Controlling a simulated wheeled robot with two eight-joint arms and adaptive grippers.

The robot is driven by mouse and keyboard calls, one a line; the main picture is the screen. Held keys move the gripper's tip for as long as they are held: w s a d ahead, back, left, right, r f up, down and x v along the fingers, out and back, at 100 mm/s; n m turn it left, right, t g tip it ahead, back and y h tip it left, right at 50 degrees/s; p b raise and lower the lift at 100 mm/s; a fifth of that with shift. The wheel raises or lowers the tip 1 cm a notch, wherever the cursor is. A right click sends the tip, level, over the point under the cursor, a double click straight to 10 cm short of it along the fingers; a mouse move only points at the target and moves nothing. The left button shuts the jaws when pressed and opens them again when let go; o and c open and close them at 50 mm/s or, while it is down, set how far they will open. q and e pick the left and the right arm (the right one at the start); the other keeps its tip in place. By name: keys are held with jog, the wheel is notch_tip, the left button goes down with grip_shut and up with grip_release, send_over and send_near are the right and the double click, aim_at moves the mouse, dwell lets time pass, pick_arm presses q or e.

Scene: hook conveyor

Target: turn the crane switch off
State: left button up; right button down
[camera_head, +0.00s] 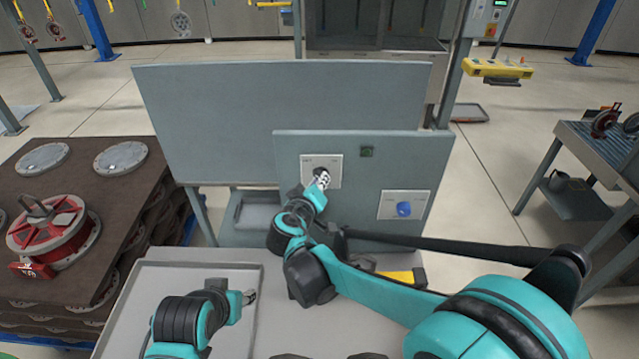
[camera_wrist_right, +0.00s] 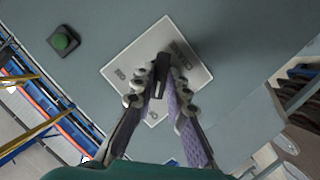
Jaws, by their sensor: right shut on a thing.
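The crane switch is a dark knob on a pale square plate (camera_head: 309,161) on the grey panel (camera_head: 360,150). In the head view the fingers cover much of the knob. In the right wrist view the black knob (camera_wrist_right: 163,62) stands up from the white plate (camera_wrist_right: 188,62), whose markings are too small to read surely. My right gripper (camera_head: 321,180) reaches the plate, and in the right wrist view its fingers (camera_wrist_right: 159,82) are closed on the knob from both sides. My left gripper (camera_head: 249,297) is low in the head view, away from the panel; its finger opening is unclear.
A blue round knob (camera_head: 404,208) on a white plate is at the panel's lower right. A grey tray (camera_head: 190,268) lies in front. A yellow crane pendant (camera_head: 497,68) hangs at right.

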dwell(0.3)
jog(key=c, duration=1.5)
grip_release()
jog(key=shift+c, duration=0.2)
jog(key=v, duration=1.2)
jog(key=shift+d, duration=0.1)
